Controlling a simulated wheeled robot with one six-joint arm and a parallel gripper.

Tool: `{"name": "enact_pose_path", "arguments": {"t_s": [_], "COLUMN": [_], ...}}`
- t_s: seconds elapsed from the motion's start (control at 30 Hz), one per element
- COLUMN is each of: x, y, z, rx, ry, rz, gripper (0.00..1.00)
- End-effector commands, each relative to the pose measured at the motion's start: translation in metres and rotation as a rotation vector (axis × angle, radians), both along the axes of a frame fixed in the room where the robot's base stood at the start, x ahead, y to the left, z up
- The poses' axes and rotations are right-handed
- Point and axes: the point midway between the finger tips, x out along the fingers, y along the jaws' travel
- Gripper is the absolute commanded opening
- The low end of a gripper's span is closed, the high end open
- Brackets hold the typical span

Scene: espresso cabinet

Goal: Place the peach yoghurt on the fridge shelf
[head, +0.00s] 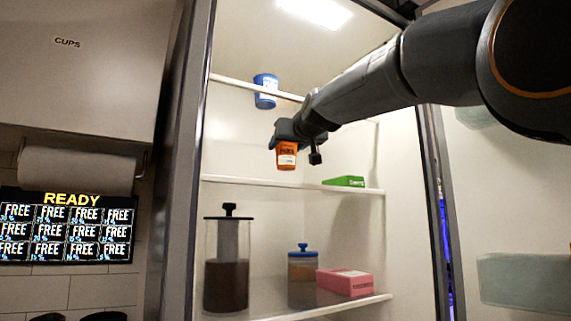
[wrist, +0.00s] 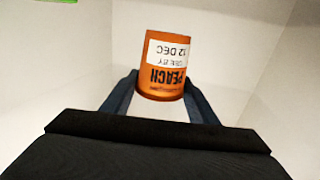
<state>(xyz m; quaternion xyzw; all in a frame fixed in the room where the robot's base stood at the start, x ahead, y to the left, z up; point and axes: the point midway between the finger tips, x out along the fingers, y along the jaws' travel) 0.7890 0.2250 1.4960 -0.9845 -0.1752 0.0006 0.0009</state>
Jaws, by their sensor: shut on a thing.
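The peach yoghurt (head: 287,155) is a small orange cup with a white date label. In the wrist view the cup (wrist: 165,72) shows the words PEACH and 12 DEC, upside down in the picture. My gripper (head: 287,143) is shut on it, with one finger on each side. In the head view the cup hangs above the middle fridge shelf (head: 260,182), apart from it, inside the open fridge. The part of the shelf below the cup looks bare.
A green box (head: 344,181) lies at the right on the middle shelf. A blue cup (head: 265,91) stands on the upper shelf (head: 230,82). The lower shelf holds a tall plunger jar (head: 227,270), a blue-lidded jar (head: 302,272) and a pink box (head: 345,282). The open door (head: 510,200) is at the right.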

Motion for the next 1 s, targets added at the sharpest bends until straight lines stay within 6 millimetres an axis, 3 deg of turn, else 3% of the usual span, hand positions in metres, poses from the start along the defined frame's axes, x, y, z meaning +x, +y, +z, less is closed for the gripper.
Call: {"name": "enact_pose_path", "arguments": {"t_s": [0.27,0.5,1.0], "x": [-0.001,-0.001,0.002], "y": [-0.001,-0.001,0.001], "z": [-0.025,-0.059,-0.066], "rx": [0.000,0.001,0.000], "ry": [-0.001,0.001,-0.001], "rz": [0.000,-0.001,-0.001], "gripper": [0.28,0.28,0.28]}}
